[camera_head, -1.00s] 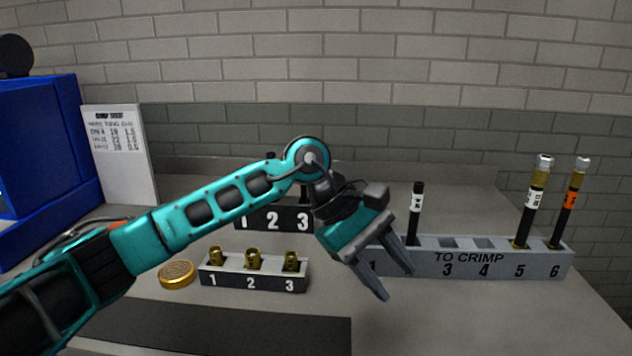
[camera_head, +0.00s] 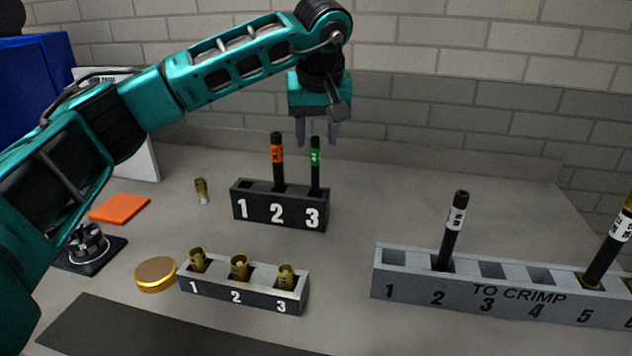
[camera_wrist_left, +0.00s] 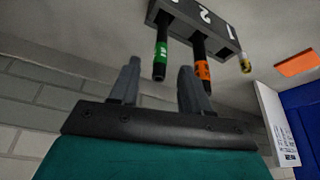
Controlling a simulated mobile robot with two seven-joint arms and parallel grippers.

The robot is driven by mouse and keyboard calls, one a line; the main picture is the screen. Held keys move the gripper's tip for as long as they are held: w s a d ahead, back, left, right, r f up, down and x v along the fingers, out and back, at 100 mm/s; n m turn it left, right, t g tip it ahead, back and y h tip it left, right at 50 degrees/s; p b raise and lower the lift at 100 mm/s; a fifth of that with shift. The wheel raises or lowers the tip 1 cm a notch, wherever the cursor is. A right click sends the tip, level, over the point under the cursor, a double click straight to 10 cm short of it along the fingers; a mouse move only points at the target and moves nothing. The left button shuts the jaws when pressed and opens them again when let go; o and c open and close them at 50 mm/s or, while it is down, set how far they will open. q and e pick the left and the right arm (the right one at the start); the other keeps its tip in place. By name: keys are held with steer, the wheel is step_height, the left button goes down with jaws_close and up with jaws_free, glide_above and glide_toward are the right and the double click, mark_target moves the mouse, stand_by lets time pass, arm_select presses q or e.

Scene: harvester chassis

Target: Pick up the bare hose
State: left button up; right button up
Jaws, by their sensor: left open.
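A bare black hose with a green label (camera_head: 315,165) stands upright in slot 3 of the black rack (camera_head: 252,205). Another, with an orange label (camera_head: 278,160), stands in slot 2; slot 1 is empty. A third bare hose with a white label (camera_head: 453,228) leans slightly in slot 2 of the grey TO CRIMP rack (camera_head: 390,285). My left gripper (camera_head: 318,140) is open and points down at the green-labelled hose's top. In the left wrist view, that hose (camera_wrist_left: 160,58) shows between the fingers' lines, and the orange-labelled hose (camera_wrist_left: 201,65) is beside one finger. Contact cannot be told.
A small rack (camera_head: 245,296) holds brass fittings in slots 1 to 3. A gold disc (camera_head: 156,274), a loose fitting (camera_head: 201,190) and an orange pad (camera_head: 120,208) lie to the left. A hose with a brass end (camera_head: 608,250) stands in the TO CRIMP rack at right.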

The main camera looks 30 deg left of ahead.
mark_target(316, 151)
arm_select(q)
steer(key=x, duration=0.6)
steer(key=shift+f, duration=0.4)
jaws_close()
